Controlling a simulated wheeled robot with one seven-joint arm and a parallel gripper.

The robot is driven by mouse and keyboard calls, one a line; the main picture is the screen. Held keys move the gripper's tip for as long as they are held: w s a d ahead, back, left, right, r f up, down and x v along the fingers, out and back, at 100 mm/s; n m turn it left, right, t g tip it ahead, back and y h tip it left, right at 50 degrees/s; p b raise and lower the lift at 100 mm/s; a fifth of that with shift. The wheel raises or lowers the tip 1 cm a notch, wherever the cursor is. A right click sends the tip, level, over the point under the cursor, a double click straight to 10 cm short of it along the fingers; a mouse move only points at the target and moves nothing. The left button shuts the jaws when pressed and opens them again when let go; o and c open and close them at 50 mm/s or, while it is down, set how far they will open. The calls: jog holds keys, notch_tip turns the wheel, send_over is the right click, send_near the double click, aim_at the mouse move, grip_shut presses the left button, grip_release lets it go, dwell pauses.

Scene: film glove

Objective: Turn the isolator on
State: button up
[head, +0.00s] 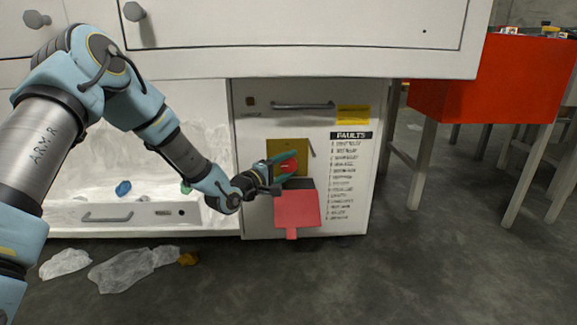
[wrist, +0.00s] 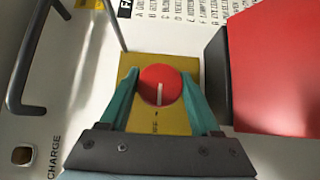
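The isolator is a round red knob (wrist: 160,86) with a white mark, on a yellow plate (wrist: 160,121) on the white cabinet front. In the wrist view the white mark runs nearly straight up and down. My gripper (wrist: 160,88) has its two teal fingers apart, one on each side of the knob. Whether the fingertips touch the knob I cannot tell. In the head view my gripper (head: 289,163) reaches the yellow plate (head: 283,146) from the left, and the knob (head: 291,165) is partly hidden by the fingers.
A red flap (head: 297,209) stands out just below the plate; it shows at the right in the wrist view (wrist: 275,65). A bar handle (head: 303,105) lies above. A faults list (head: 349,180) is on the right. Crumpled plastic (head: 121,270) lies on the floor.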

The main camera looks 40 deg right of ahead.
jog(key=c, duration=0.8)
jog(key=shift+c, duration=0.2)
jog(key=shift+r+p, duration=0.15)
jog(key=shift+p, duration=0.3)
jog(key=shift+r+m+y+p, duration=0.15)
jog(key=shift+m+y+p, duration=0.25)
jog(key=shift+p, duration=0.5)
jog(key=m+y+p, duration=0.1)
jog(key=p, duration=0.2)
jog(key=shift+r, duration=0.15)
jog(key=m+t+y+p, duration=0.1)
jog(key=m+y+p, duration=0.1)
jog(key=p, duration=0.4)
jog(key=shift+y, duration=0.6)
jog(key=m+t+y+p, duration=0.1)
jog(key=m+y+p, duration=0.1)
jog(key=p, duration=0.1)
jog(key=m+t+y+p, duration=0.1)
jog(key=y+p, duration=0.2)
jog(key=p, duration=0.1)
jog(key=shift+s+d+m, duration=0.1)
jog(key=shift+s+m, duration=0.05)
jog(key=shift+m, duration=0.25)
jog(key=t+y+p, duration=0.1)
jog(key=p, duration=0.1)
jog(key=m+t+y+p, duration=0.1)
jog(key=p, duration=0.1)
jog(key=shift+f, duration=0.35)
jog(key=shift+m, duration=0.3)
